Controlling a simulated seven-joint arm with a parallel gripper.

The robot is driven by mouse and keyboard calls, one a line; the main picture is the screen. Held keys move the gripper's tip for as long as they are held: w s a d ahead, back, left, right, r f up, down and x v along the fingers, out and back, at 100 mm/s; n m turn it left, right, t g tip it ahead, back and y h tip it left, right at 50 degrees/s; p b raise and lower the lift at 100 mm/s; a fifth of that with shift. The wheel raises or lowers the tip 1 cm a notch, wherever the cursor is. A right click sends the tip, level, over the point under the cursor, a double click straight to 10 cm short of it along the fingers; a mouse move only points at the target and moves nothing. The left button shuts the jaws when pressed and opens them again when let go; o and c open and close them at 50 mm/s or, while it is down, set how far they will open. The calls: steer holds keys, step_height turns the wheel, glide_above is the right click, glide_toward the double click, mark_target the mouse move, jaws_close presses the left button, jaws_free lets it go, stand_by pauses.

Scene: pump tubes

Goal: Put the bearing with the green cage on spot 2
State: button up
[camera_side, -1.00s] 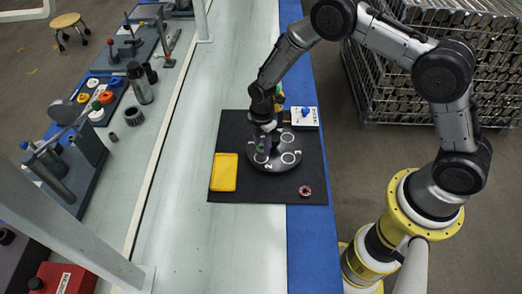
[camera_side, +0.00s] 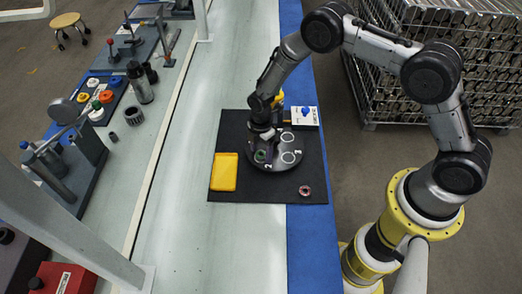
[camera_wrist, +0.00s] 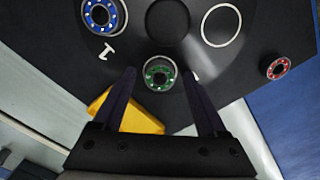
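The bearing with the green cage (camera_side: 260,156) lies on the round dark disc (camera_side: 276,167), at the marked spot beside the label that reads 2. In the wrist view the green-caged bearing (camera_wrist: 160,73) lies flat, beyond and between the fingertips. My gripper (camera_wrist: 160,75) is open, with a clear gap on both sides of the bearing. In the side view my gripper (camera_side: 266,141) is above the disc, apart from the bearing. The label near the right finger is mostly hidden in the wrist view.
A blue-caged bearing (camera_wrist: 103,15) sits on the disc by label 1. An empty white ring (camera_wrist: 221,25) is on the disc. A red-caged bearing (camera_side: 305,191) lies on the black mat (camera_side: 240,194). A yellow tray (camera_side: 224,172) and a white box (camera_side: 305,117) flank the disc.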

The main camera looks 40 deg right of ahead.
step_height(320, 180, up, 13)
step_height(320, 180, up, 10)
steer(key=r+m+t, duration=0.1)
steer(key=m, duration=0.3)
glide_above(261, 154)
steer(key=s+d, duration=0.2)
steer(key=s+d+r+m+t, duration=0.25)
steer(key=s+r+m, duration=0.25)
steer(key=s+r, duration=0.45)
steer(key=s+d+r+m+t, duration=0.1)
steer(key=s+r+m, duration=0.2)
steer(key=s, duration=0.5)
steer(key=s+d+r+m+t, duration=0.1)
steer(key=s+r+m, duration=0.2)
steer(key=s+m, duration=0.3)
steer(key=s, duration=0.3)
steer(key=shift+s+d+r, duration=0.15)
steer(key=shift+d+r, duration=0.05)
steer(key=shift+d, duration=0.15)
